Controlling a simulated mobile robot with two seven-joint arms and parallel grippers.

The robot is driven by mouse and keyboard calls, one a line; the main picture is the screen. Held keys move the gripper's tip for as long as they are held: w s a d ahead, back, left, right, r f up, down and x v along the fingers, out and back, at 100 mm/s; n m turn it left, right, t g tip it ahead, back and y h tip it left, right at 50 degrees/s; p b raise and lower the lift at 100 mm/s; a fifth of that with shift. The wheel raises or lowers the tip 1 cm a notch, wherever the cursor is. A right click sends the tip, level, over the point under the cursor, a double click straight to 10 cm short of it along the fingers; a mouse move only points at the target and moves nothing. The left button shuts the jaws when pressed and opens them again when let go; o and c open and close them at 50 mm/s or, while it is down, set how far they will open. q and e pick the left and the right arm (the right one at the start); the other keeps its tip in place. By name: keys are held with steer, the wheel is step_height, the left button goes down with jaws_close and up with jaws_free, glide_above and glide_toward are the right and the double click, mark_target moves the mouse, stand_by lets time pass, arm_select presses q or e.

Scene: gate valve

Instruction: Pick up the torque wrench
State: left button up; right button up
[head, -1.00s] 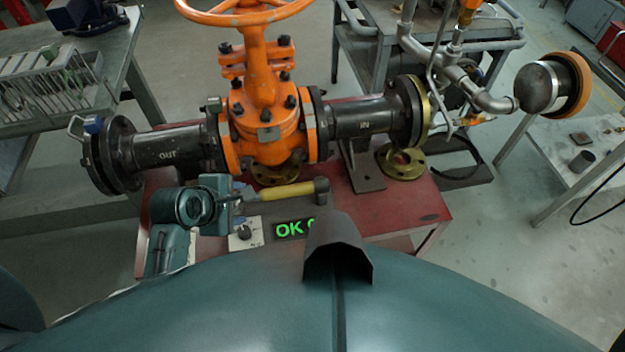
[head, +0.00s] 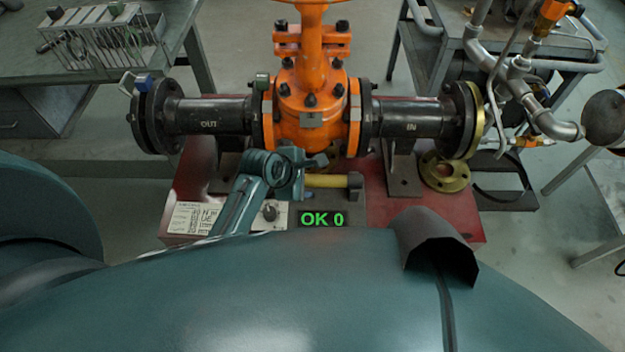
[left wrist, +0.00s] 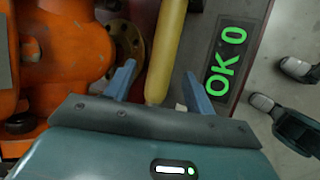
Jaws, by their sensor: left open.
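The torque wrench (head: 328,181) has a yellow handle and a dark head at its right end in the head view. It lies in front of the orange valve. My left gripper (head: 317,166) is at the left part of the handle, covering some of it. In the left wrist view, the yellow handle (left wrist: 166,45) runs down between the two blue-grey fingers of my open left gripper (left wrist: 160,74). A gap shows on both sides of the handle. Whether the fingers reach down around it is hard to tell. My right gripper is not clearly seen.
The orange gate valve (head: 312,115) and its dark pipes stand just behind the wrench. A display reading "OK 0" (head: 323,218) is close in front. A brass flange (head: 445,172) lies on the red bench (head: 385,217) to the right.

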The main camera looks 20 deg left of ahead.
arm_select(q)
steer(key=x, duration=0.4)
steer(key=shift+d, duration=0.2)
steer(key=shift+c, duration=0.3)
jaws_close()
steer(key=shift+r, duration=0.2)
